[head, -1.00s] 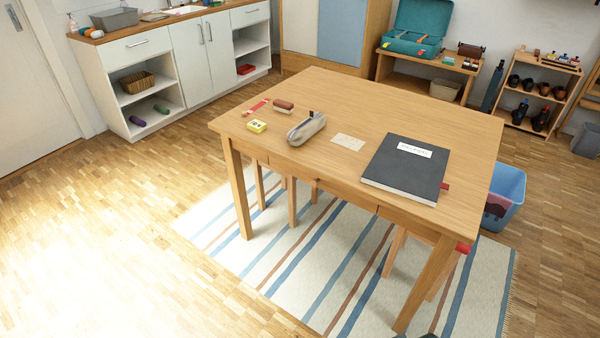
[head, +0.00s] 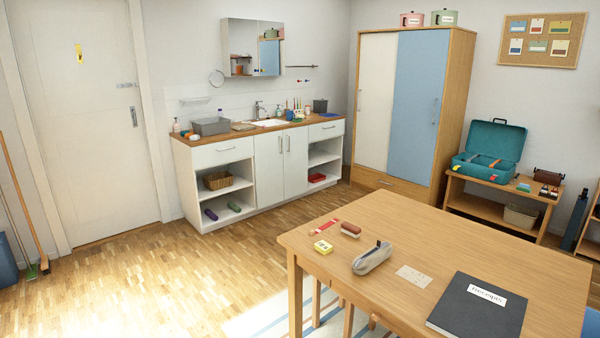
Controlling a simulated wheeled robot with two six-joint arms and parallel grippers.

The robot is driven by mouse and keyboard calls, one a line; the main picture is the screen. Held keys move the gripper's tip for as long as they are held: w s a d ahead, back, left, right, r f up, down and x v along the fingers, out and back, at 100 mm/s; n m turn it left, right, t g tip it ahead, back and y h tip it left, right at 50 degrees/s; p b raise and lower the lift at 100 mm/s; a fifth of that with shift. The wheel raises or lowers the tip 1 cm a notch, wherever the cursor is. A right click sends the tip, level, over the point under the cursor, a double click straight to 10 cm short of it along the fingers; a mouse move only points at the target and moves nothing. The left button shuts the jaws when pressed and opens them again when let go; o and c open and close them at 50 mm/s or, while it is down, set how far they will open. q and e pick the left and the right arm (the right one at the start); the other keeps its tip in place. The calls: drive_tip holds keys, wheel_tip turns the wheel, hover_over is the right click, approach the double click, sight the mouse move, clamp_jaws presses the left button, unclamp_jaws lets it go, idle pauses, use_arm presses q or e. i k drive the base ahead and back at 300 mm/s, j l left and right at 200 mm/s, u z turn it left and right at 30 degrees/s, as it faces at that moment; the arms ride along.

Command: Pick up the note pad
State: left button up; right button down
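A small yellow block with dark marks on top (head: 323,247), which looks like a note pad, lies near the left front edge of the wooden table (head: 450,237). A flat pale card (head: 413,276) lies farther right, past a grey pencil case (head: 372,259). A thick black book (head: 478,307) with a white label lies at the right. Neither of my grippers is in view.
A red strip (head: 325,226) and a brown-red block (head: 350,230) lie just behind the yellow block. A white sink counter (head: 220,152) and a wardrobe (head: 412,110) stand along the back. The floor left of the table is clear.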

sight(324, 248)
drive_tip(key=i+j+z, duration=0.15)
drive_tip(key=z, duration=0.3)
drive_tip(key=i+j+z, duration=0.1)
drive_tip(key=z, duration=0.3)
drive_tip(key=i+j+z, duration=0.1)
drive_tip(key=j+z, duration=0.15)
drive_tip(key=z, duration=0.2)
drive_tip(key=j+z, duration=0.25)
drive_tip(key=z, duration=0.2)
